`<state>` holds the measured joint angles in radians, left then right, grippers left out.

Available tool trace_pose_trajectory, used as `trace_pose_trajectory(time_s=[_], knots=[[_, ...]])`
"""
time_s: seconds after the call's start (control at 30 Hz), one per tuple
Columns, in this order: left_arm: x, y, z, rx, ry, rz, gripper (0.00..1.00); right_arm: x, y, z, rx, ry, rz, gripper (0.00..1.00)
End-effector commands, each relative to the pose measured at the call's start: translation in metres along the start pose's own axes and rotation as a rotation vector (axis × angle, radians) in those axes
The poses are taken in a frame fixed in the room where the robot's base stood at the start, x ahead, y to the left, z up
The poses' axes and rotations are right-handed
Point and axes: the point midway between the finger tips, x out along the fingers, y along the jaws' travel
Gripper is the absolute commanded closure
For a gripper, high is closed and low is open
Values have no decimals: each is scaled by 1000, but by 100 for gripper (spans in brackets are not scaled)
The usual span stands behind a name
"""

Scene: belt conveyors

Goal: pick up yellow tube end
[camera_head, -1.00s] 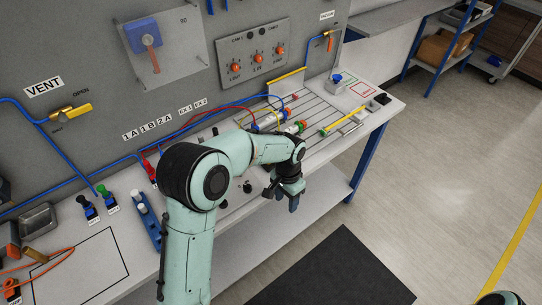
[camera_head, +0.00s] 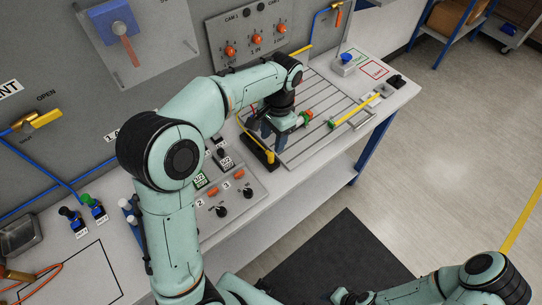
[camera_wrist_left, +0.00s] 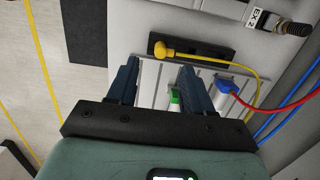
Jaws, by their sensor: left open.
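The yellow tube end (camera_wrist_left: 163,50) is a yellow plug lying at the end of a black strip (camera_wrist_left: 210,56) in the left wrist view, with a thin yellow tube running right. In the head view the yellow tube end (camera_head: 270,157) shows on the bench just below my left gripper (camera_head: 268,137). My left gripper is open; in the left wrist view its two dark blue fingers (camera_wrist_left: 158,68) stand apart, with the yellow end just beyond the tips and between them. Nothing is held. My right gripper (camera_head: 350,297) shows partly at the bottom edge, its jaws unclear.
A blue fitting with a red tube (camera_wrist_left: 226,87) is right of the fingers, and a green-ended part (camera_wrist_left: 175,97) shows between them. A valve panel (camera_head: 225,195) is left of my gripper. The slotted plate (camera_head: 325,115) is partly bare at right.

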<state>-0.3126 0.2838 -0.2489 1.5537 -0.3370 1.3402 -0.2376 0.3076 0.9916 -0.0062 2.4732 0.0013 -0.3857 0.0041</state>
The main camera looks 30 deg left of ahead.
Motion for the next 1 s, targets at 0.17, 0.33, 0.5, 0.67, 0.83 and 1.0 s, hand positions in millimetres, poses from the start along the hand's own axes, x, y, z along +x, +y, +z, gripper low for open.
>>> trace_pose_trajectory(time_s=[0.17,0.33,0.5,0.67,0.83,1.0], knots=[[30,0,1,-1,-3,1,49,7,4,4,2,-6,2,63],[39,0,0,-1,-1,1,49,8,4,4,2,-6,2,63],[63,-1,-4,0,-3,1,49,9,5,5,2,-7,2,63],[83,-1,-4,-1,-1,1,49,12,6,6,2,-9,3,63],[88,-1,-4,-1,1,1,49,12,6,6,2,-9,3,63],[88,-1,-5,-1,1,0,59,12,6,6,2,-9,3,63]])
